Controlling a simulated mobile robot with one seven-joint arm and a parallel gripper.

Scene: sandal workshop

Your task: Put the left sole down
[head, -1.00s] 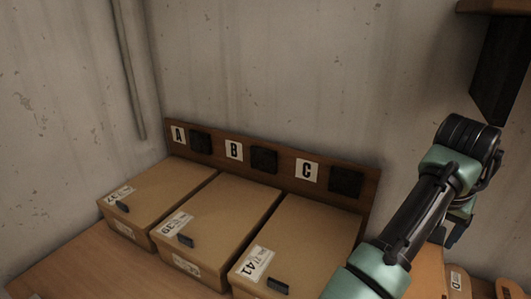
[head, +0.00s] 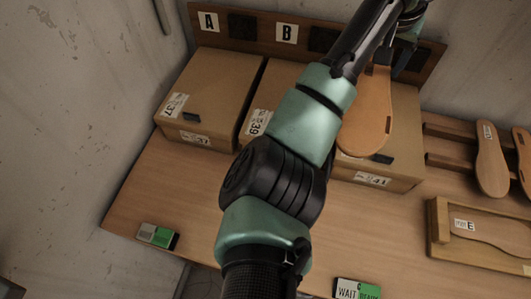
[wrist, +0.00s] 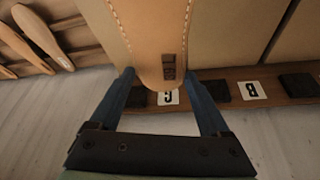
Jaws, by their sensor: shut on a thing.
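A tan leather sole (head: 366,112) with a stitched edge hangs from my gripper (head: 388,62) in the head view, over the lid of the box marked 41 (head: 408,140). In the wrist view my gripper's blue fingers (wrist: 163,78) are shut on both sides of one end of the sole (wrist: 150,35), near a small dark mark. Whether the sole touches the lid cannot be told. My arm hides part of that box and of the box marked 39 (head: 262,92). A plate with the letter C (wrist: 168,97) shows beyond the sole's end in the wrist view.
A box marked 37 (head: 205,85) stands at left. A board (head: 240,23) with letter plates runs behind the boxes. At right are a rack with soles (head: 489,160) and a wooden tray marked E (head: 438,240). Small signs (head: 157,236) stand along the table's front.

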